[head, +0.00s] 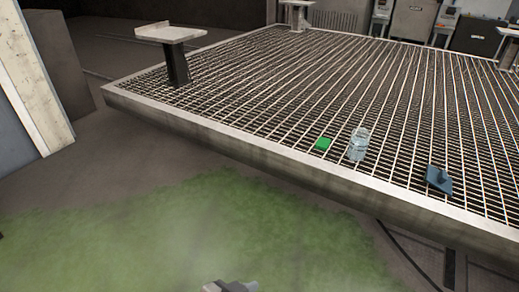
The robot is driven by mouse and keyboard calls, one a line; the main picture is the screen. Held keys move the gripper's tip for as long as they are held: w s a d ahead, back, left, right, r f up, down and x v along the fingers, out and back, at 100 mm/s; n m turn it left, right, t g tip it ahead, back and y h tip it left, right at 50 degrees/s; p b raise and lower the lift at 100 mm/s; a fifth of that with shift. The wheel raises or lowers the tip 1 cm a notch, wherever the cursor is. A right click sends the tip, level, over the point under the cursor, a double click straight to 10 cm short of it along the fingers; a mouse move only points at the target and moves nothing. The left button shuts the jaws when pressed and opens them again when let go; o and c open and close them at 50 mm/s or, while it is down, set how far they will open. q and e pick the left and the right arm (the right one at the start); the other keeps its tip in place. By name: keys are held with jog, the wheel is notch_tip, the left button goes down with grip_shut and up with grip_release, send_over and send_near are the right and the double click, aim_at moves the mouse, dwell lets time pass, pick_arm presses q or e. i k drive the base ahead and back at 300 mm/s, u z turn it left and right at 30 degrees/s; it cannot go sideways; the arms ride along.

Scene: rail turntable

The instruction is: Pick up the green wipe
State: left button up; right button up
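The green wipe (323,144) is a small bright green square lying on the metal grating near the front edge of the raised platform. At the bottom edge of the head view a small grey and dark part shows, which may be a piece of one of my arms. Neither gripper can be made out, and nothing touches the wipe.
The platform (210,133) has a pale raised rim along its front. A blue object (439,179) lies on the grating farther right. A small pedestal table (170,33) stands at the back left. The grating around the wipe is mostly clear. Mossy green floor lies in front.

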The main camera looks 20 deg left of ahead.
aim_at(322, 144)
jog(key=u, duration=0.8)
jog(key=i, duration=1.9)
jog(key=z, duration=0.7)
